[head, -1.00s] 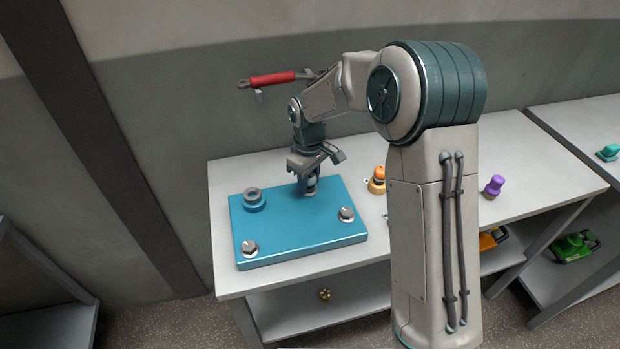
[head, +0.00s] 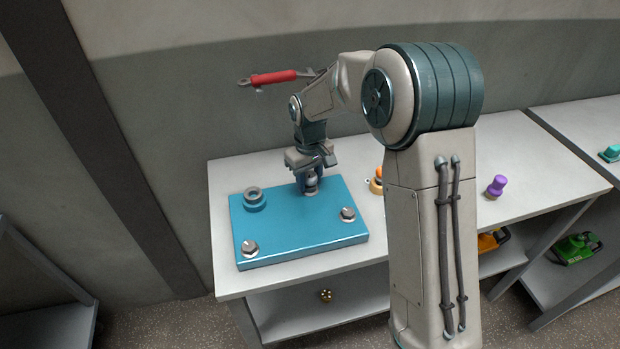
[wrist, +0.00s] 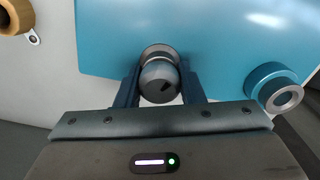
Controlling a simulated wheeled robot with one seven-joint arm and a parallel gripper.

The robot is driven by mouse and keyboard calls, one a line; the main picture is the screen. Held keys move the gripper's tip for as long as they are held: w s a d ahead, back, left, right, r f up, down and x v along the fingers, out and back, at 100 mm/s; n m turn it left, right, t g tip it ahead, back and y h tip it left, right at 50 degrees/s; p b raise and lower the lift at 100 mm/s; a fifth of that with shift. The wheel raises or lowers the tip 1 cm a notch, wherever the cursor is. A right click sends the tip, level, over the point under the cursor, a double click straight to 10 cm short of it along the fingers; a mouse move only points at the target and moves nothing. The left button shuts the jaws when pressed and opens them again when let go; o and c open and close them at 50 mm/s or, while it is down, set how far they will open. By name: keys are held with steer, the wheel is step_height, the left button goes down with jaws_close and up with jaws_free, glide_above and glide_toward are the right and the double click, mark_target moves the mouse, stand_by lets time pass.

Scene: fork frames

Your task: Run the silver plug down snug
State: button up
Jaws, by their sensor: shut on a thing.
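The silver plug (wrist: 160,82) is a rounded grey metal piece with a dark mark on its top. It stands at the back edge of the blue plate (head: 300,232); it also shows small in the head view (head: 312,184). My gripper (wrist: 160,88) is shut on the plug, one finger on each side of it. A silver ring (wrist: 158,52) shows around the plug's base. How far the plug sits into the plate cannot be told.
The plate also bears two silver hex bolts (head: 250,248) (head: 347,214) and a blue collar with a grey ring (head: 254,198). An orange-topped piece (head: 377,182) and a purple knob (head: 497,186) stand on the table to the right. A red-handled wrench (head: 272,78) hangs on the wall.

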mark_target(310, 175)
steer(key=shift+s+d, duration=0.1)
steer(key=shift+d, duration=0.05)
steer(key=shift+m, duration=0.9)
steer(key=shift+f, duration=0.1)
steer(key=o, duration=0.8)
steer(key=shift+o, duration=0.2)
steer(key=shift+r, duration=0.4)
step_height(310, 175, up, 11)
steer(key=shift+r, duration=0.2)
